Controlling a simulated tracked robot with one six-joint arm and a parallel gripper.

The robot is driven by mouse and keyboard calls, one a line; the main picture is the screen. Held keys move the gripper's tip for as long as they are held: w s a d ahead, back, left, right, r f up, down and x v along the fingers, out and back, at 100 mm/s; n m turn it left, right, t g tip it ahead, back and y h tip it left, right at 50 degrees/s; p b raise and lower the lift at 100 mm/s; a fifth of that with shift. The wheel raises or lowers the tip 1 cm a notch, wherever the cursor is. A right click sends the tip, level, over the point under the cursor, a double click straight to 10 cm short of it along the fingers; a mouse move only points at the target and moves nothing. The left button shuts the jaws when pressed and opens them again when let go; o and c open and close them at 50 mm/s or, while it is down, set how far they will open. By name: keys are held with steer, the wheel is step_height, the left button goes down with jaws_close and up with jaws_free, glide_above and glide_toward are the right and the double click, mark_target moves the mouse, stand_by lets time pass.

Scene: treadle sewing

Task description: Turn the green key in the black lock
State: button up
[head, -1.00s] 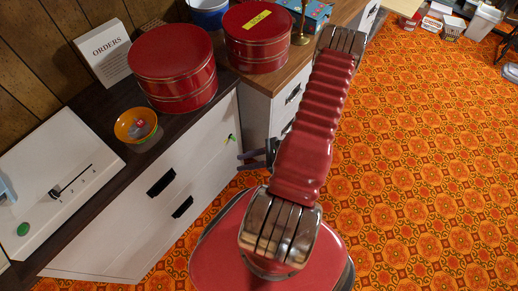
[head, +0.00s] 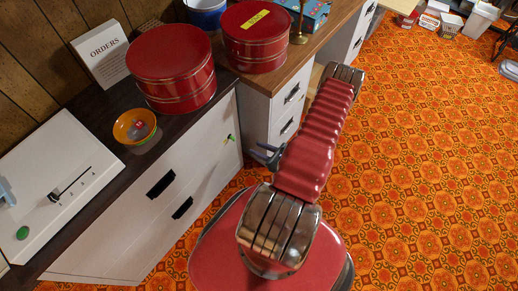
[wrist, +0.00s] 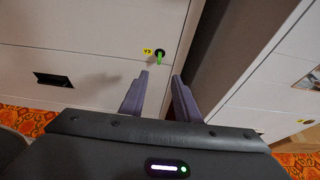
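The green key (wrist: 158,58) sits in the black lock (wrist: 161,52) on a white cabinet front, just right of a small yellow tag (wrist: 147,52) in the wrist view. The green key also shows in the head view (head: 231,138), near the right edge of the cabinet front. My gripper (wrist: 161,76) is open and empty, its two fingers apart. Its fingertips are just below the key in the wrist picture and do not touch it. In the head view my gripper (head: 258,151) is partly hidden by my arm, to the right of the key and apart from the cabinet.
The white cabinet (head: 130,215) has black recessed handles. A second white drawer unit (head: 270,120) stands beyond it. Red tins (head: 172,70) and an orange bowl (head: 135,127) stand on top. Open patterned carpet (head: 430,190) lies to the right.

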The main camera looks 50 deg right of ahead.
mark_target(231, 138)
steer(key=shift+w, duration=0.15)
steer(key=x, duration=1.3)
steer(key=shift+w+f, duration=0.2)
steer(key=shift+a, duration=0.1)
jaws_close()
stand_by(0.4)
